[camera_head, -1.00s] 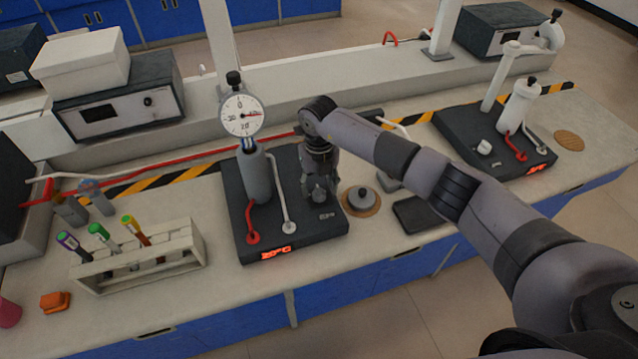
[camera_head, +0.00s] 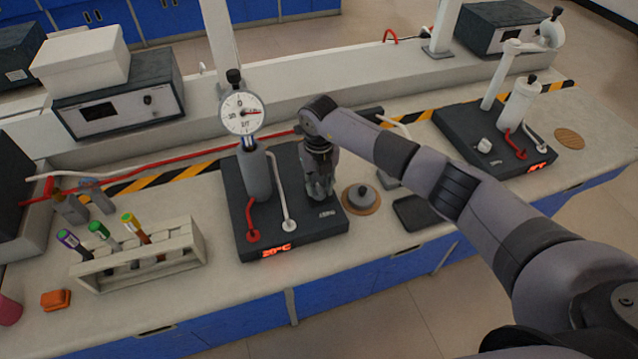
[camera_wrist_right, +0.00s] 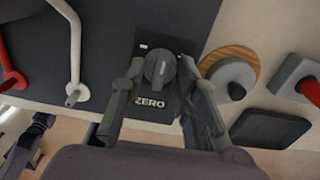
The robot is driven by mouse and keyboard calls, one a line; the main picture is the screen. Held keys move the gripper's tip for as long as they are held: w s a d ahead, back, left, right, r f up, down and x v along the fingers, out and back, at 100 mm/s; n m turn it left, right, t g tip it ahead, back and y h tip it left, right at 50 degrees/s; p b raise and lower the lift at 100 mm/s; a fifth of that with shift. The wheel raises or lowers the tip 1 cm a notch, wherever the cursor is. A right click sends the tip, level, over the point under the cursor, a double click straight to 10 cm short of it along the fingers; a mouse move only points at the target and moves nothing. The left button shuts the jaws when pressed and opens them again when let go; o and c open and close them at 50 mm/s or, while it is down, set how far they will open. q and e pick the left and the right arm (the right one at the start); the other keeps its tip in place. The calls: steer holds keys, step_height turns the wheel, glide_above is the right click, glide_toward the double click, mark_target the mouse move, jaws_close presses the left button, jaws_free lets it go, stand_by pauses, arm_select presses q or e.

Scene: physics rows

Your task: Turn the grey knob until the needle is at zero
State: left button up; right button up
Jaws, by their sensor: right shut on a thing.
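The grey knob (camera_wrist_right: 160,68) sits on the dark base plate (camera_head: 245,238) above a printed ZERO label (camera_wrist_right: 150,102). My right gripper (camera_head: 320,188) points down over the knob, its fingers on either side of it in the right wrist view (camera_wrist_right: 162,66); it is shut on the knob. In the head view my fingers hide the knob. The round white dial gauge (camera_head: 241,113) stands on a grey cylinder (camera_head: 256,175) left of my gripper. Its red needle (camera_head: 252,113) points right, away from the 0 mark at the top. My left gripper is out of view.
A round grey lid-like piece (camera_head: 361,196) on a wooden disc and a dark flat pad (camera_head: 416,213) lie right of the base. A white lever (camera_head: 287,205) and a red one (camera_head: 252,215) stand on the base. A tube rack (camera_head: 140,262) is left.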

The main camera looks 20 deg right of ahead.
jaws_close()
steer(key=shift+f+n+b, duration=0.15)
steer(key=shift+n+b, duration=0.85)
steer(key=shift+b, duration=0.2)
steer(key=n+b, duration=0.7)
steer(key=shift+n+b, duration=0.45)
steer(key=shift+n, duration=0.45)
steer(key=shift+r, duration=0.25)
steer(key=o, duration=1.1)
jaws_free()
